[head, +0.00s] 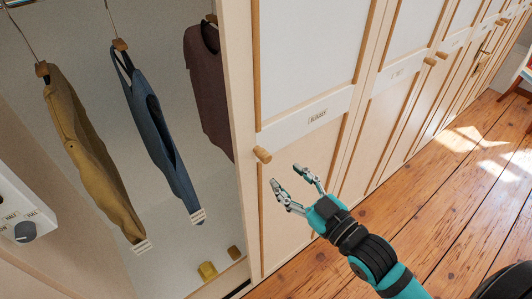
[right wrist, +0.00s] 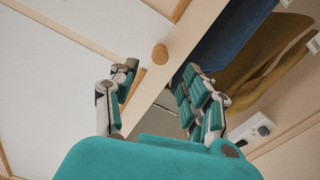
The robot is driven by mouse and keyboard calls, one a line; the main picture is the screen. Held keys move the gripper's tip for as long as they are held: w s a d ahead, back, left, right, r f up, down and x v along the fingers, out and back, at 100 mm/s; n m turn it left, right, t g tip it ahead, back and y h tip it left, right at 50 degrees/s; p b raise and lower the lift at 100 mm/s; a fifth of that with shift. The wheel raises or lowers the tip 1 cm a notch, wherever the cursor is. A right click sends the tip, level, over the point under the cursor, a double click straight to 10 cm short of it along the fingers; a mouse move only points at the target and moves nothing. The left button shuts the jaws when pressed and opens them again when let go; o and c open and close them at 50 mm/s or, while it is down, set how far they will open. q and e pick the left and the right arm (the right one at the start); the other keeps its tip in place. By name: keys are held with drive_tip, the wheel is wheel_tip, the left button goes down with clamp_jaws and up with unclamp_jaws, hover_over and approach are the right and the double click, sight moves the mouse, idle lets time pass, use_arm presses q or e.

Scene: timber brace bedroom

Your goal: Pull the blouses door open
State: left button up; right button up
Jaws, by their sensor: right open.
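The blouses door (head: 305,55) is a pale panel with thin wooden trim and a label plate (head: 318,117) across its middle. It looks shut, in line with the doors beyond it. Its round wooden knob (head: 262,154) is near the door's left edge, and the knob also shows in the right wrist view (right wrist: 160,54). My right gripper (head: 285,176) is open and empty, just below and right of the knob in the head view. In the right wrist view, the knob appears ahead of the gap between the fingers (right wrist: 160,70), apart from both. My left gripper is out of view.
Left of the door is an open compartment with hanging mustard (head: 85,150), blue (head: 158,125) and dark brown (head: 208,85) clothes. A white box with a dial (head: 25,232) is at the far left. The wooden floor (head: 440,215) is clear at right.

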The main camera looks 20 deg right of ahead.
sight(268, 161)
drive_tip(key=p+x, duration=0.1)
drive_tip(key=x, duration=0.7)
drive_tip(key=shift+p, duration=0.4)
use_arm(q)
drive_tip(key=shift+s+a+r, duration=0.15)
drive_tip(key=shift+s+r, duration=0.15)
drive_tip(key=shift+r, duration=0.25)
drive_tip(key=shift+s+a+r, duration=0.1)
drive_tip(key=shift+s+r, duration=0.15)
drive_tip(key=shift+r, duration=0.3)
use_arm(e)
drive_tip(key=shift+w+a, duration=0.2)
drive_tip(key=shift+w, duration=0.25)
clamp_jaws()
